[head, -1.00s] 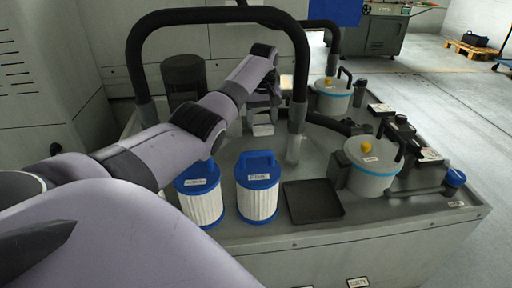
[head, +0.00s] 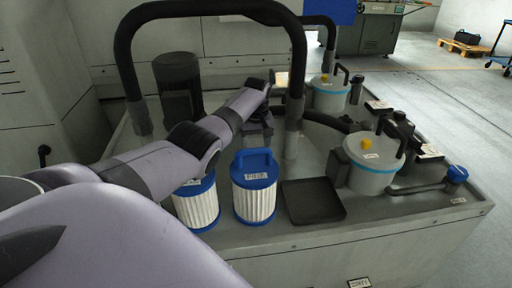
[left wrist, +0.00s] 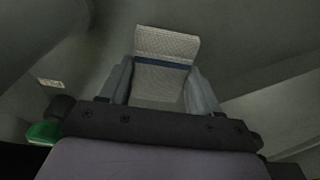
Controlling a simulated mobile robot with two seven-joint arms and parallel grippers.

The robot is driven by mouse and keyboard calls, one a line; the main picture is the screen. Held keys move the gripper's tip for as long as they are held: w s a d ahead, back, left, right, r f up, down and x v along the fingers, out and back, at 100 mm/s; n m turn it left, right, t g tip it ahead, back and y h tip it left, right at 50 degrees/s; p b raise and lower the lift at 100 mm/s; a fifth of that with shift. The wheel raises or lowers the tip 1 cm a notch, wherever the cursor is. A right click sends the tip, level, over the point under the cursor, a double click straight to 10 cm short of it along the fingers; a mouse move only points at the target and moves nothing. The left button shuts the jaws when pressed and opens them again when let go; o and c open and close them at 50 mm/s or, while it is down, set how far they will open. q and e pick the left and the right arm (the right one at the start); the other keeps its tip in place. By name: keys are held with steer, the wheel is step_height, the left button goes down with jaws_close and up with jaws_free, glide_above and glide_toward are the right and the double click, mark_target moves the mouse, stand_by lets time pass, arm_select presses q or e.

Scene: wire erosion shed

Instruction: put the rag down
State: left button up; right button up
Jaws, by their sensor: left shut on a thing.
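My left gripper (head: 257,135) is low over the grey machine top, behind the blue-capped filters and left of the black hose upright. In the left wrist view, my left gripper (left wrist: 158,88) is shut on the rag (left wrist: 162,72), a pale, finely patterned cloth with a dark blue stripe. The rag sticks out beyond the fingertips. In the head view I cannot make out the rag. I cannot tell whether it touches the surface. My right gripper is in neither view.
Two white pleated filters with blue caps (head: 254,187) stand near the front edge. A black tray (head: 313,201) lies right of them. Grey canisters (head: 372,162) with yellow knobs stand further right. A black hose arch (head: 294,125) and a dark cylinder (head: 180,88) flank the gripper.

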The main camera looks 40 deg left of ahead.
arm_select(q)
steer(key=shift+f, duration=0.25)
steer(key=o, duration=1.4)
steer(key=shift+r+p, duration=0.3)
steer(key=shift+r, duration=0.15)
step_height(320, 180, up, 11)
steer(key=s+d+p, duration=0.1)
steer(key=p, duration=0.2)
steer(key=shift+r, duration=0.15)
